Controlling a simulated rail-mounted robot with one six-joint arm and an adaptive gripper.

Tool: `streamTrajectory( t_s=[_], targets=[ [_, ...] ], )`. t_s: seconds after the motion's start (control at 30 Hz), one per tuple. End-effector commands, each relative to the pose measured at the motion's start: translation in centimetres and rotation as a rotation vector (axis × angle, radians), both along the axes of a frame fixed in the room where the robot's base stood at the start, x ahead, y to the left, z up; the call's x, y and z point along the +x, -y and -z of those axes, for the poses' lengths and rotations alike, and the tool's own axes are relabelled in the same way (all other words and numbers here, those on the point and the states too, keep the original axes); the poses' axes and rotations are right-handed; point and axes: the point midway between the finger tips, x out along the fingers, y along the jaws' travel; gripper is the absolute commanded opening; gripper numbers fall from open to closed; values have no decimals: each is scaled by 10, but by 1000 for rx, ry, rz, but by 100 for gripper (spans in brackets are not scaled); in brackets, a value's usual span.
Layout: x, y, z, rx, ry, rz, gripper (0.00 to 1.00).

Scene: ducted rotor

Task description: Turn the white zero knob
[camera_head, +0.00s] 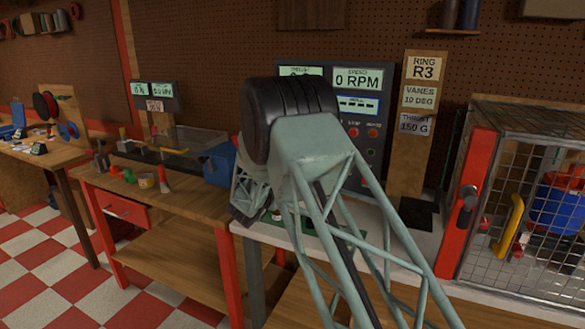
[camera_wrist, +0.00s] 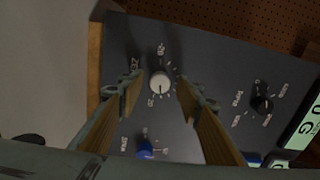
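The white zero knob (camera_wrist: 159,82) shows in the wrist view on a dark grey panel (camera_wrist: 205,52), with printed scale marks around it. My gripper (camera_wrist: 161,90) is open, with one wood-coloured finger to the left of the knob and one to the right. Gaps of panel show between the knob and both fingertips. I cannot tell how far the tips are from the panel. In the head view my arm hides the knob and most of the gripper. The control panel (camera_head: 375,152) there carries lit green displays.
In the wrist view a blue knob (camera_wrist: 145,151) lies below the white knob and a black knob (camera_wrist: 262,104) to its right. In the head view a wooden sign post (camera_head: 405,185) and a mesh cage (camera_head: 540,205) stand right of the panel. A workbench (camera_head: 190,206) is at left.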

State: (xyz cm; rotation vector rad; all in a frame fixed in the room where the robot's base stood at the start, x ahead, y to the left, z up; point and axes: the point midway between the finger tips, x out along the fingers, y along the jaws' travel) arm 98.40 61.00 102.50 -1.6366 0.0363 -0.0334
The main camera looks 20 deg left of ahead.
Motion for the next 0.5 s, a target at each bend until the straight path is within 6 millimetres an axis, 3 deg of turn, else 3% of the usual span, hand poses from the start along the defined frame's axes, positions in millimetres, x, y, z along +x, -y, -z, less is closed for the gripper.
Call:
streamTrajectory(
  t_s=[0.27,0.5],
  targets=[
    [-19,-2,0,-1,0,-1,33],
    [-51,-4,-1,-1,1,-2,33]
  ],
)
